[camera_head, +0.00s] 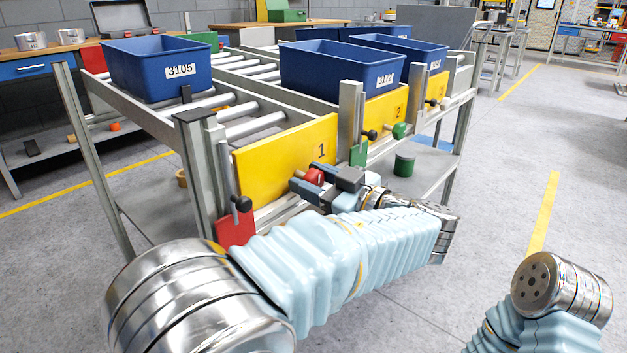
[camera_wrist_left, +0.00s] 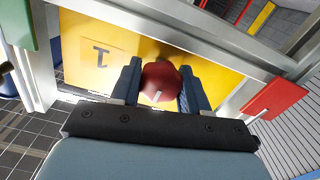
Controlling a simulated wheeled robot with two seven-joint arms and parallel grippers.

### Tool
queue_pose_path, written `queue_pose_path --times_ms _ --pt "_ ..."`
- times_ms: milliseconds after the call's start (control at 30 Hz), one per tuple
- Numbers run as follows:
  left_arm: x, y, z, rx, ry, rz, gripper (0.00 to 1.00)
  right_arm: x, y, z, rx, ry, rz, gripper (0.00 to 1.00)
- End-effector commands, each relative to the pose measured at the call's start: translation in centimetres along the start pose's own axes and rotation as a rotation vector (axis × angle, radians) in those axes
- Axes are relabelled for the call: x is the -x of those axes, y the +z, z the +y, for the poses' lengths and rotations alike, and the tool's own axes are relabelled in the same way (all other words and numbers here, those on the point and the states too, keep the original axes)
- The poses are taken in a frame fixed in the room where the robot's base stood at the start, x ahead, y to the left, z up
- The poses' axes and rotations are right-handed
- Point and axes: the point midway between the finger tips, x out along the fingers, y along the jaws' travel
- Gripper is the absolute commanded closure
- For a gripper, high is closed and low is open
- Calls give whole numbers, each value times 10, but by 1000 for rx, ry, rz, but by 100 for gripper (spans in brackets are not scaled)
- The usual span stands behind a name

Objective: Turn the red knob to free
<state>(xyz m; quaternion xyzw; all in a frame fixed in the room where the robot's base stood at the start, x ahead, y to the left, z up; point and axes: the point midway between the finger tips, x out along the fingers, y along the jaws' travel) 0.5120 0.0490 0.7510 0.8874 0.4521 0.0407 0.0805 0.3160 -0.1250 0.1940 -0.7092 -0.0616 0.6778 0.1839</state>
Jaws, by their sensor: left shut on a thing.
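The red knob (camera_head: 314,177) sits on the yellow panel marked 1 (camera_head: 270,160) at the front of the roller rack. It also shows in the left wrist view (camera_wrist_left: 161,82), with a short pale mark on its face. My left gripper (camera_head: 316,182) is shut on the knob, one blue-grey finger on each side of it. In the left wrist view my left gripper (camera_wrist_left: 160,88) has its fingers against the knob's sides. The knob's shaft is mostly hidden behind it. My right gripper is out of view; only part of my right arm shows at the lower right.
A red plate with a black-knobbed lever (camera_head: 236,228) is left of panel 1, and a green plate (camera_head: 358,155) is on its right. Blue bins (camera_head: 135,72) (camera_head: 325,72) stand on the rollers. Panel 2 (camera_head: 387,122) has a green knob (camera_head: 399,130). The floor at right is clear.

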Motion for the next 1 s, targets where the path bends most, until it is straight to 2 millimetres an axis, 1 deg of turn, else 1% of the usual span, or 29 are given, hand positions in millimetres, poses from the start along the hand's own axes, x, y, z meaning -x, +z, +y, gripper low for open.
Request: queue_pose_path --times_ms 300,600,800,1000 --pt "0 0 0 -198 0 1 100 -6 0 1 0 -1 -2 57" --pt "0 -2 1 -413 0 1 100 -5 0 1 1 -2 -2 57" --pt "0 -2 1 -512 0 1 100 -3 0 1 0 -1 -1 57" --pt "0 -2 2 -563 1 2 100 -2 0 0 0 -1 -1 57"
